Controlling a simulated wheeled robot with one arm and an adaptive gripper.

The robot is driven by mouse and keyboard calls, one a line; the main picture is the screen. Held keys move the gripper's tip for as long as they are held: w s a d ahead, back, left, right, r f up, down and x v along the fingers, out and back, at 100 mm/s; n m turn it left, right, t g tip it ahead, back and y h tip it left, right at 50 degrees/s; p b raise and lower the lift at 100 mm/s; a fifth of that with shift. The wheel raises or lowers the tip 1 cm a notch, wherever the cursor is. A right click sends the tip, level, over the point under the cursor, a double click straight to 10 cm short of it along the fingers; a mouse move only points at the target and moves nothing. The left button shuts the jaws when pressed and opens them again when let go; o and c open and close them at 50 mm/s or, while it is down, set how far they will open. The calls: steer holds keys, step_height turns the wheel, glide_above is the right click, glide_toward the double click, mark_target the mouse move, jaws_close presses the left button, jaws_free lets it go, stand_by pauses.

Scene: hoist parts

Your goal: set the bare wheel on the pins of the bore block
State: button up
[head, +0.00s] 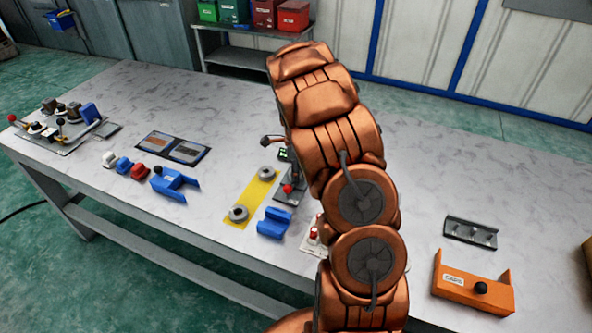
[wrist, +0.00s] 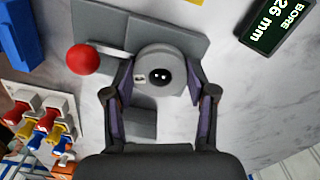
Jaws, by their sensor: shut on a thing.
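In the wrist view a grey bare wheel (wrist: 158,53) with a dark centre hole and a small pale tag sits between the fingers of my gripper (wrist: 160,78). The fingers are shut on its two sides. Two small bright points, perhaps pin tips, show inside the hole. The wheel is over the grey bore block (wrist: 108,38); whether it is seated or just above cannot be told. A red ball knob (wrist: 83,59) stands left of the wheel. A display (wrist: 276,24) reads "BORE 26 mm". In the head view my arm hides the gripper and held wheel.
A yellow mat (head: 257,193) holds two grey wheels. A blue cradle (head: 273,223) stands in front of it. A grey rack with several studs (head: 471,233) and an orange cradle (head: 473,290) are at the right. The table behind the rack is clear.

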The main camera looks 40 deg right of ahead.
steer(key=o, duration=1.5)
steer(key=shift+o, duration=0.2)
steer(key=shift+r+p, duration=0.45)
steer(key=shift+r, duration=3.05)
